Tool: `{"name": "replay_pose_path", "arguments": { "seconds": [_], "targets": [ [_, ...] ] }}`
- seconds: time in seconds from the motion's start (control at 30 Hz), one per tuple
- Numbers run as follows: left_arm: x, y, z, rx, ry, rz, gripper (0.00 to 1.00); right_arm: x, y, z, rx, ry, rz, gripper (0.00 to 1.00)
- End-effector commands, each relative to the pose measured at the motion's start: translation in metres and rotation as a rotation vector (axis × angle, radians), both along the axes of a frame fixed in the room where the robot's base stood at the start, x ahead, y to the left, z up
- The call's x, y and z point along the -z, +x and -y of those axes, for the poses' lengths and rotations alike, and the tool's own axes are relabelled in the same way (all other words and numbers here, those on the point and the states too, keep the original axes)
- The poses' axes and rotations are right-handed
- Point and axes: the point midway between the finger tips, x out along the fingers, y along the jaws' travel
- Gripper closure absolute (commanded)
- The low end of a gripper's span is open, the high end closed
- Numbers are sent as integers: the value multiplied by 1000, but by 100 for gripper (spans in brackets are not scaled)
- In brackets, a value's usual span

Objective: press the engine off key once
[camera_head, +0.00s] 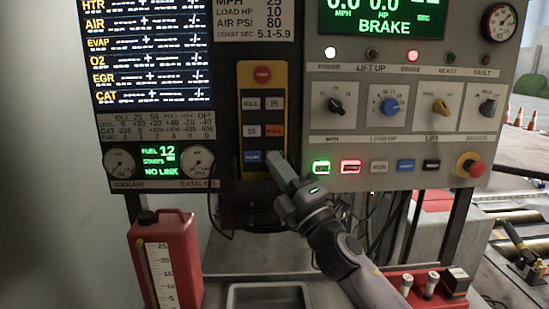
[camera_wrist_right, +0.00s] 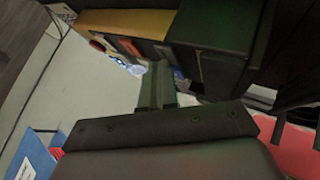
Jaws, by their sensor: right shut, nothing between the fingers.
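A yellow-framed keypad (camera_head: 242,120) hangs between the display panels. It carries a round red button (camera_head: 262,75) at the top, grey keys marked IDLE (camera_head: 250,103) and 25 (camera_head: 275,103), then a grey 55 key (camera_head: 251,131) and a red-orange FULL key (camera_head: 274,131). A blue key (camera_head: 253,156) is at bottom left. My right gripper (camera_head: 273,160) is shut and empty, its tips at the bottom right key position, which they mostly hide. I cannot read an off label or tell whether the tips touch. In the wrist view the shut fingers (camera_wrist_right: 157,82) point toward the keypad's side.
A control panel with knobs (camera_head: 389,106), lit buttons (camera_head: 351,167) and a red emergency knob (camera_head: 470,165) stands to the right. A red jug (camera_head: 170,255) stands at lower left beside a grey tray (camera_head: 235,297). Cables hang below the keypad.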

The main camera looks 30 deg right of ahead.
Motion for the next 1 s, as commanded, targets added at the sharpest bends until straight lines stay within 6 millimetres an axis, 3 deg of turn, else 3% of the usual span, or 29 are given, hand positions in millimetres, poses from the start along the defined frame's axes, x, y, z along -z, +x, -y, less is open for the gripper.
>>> {"name": "replay_pose_path", "arguments": {
  "seconds": [0.4, 1.0],
  "targets": [
    [0, 0, 0, 0, 0, 0, 57, 1, 1, 1, 1, 1, -2, 100],
    [-4, 0, 0, -1, -1, 0, 57, 1, -14, -9, 1, 1, -1, 100]
  ]
}}
